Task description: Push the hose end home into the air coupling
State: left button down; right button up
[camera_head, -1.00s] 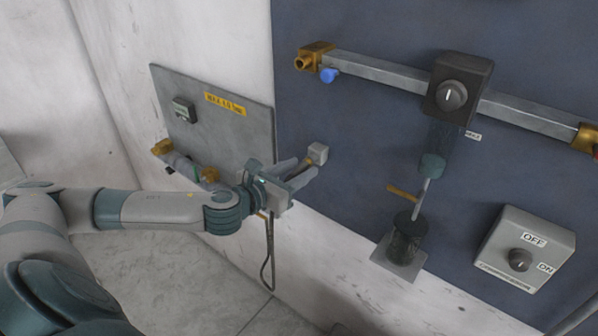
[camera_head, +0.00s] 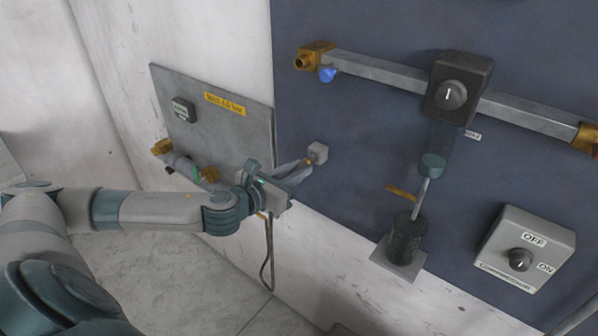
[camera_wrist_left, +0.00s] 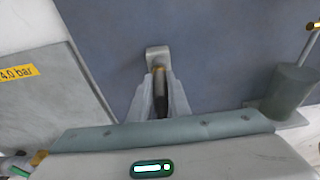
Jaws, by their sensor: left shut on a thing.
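The air coupling is a small grey block (camera_head: 318,153) with a brass mouth on the dark blue panel; it also shows in the left wrist view (camera_wrist_left: 157,54). My left gripper (camera_head: 301,168) is just in front of it, its fingers shut on the hose end. The dark hose end (camera_wrist_left: 160,100) lies between the fingers and points at the brass mouth; the fingers hide part of it. I cannot tell how deep it sits in the coupling. The hose (camera_head: 269,250) hangs in a loop below the gripper. My right gripper is out of view.
A grey panel with a gauge and a yellow label (camera_head: 225,103) is at the left, with brass pipe fittings (camera_head: 180,165) below it. A dark cylinder with a rod (camera_head: 405,238), a metal rail (camera_head: 385,75) and a switch box (camera_head: 524,250) are to the right.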

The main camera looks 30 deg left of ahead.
pick_arm(q)
jog(key=shift+s+a+f+b, duration=0.15)
jog(key=shift+s+b, duration=0.15)
jog(key=shift+s, duration=0.9)
jog(key=shift+s+a+f+b, duration=0.1)
jog(key=shift+s+b, duration=0.2)
jog(key=shift+s, duration=0.9)
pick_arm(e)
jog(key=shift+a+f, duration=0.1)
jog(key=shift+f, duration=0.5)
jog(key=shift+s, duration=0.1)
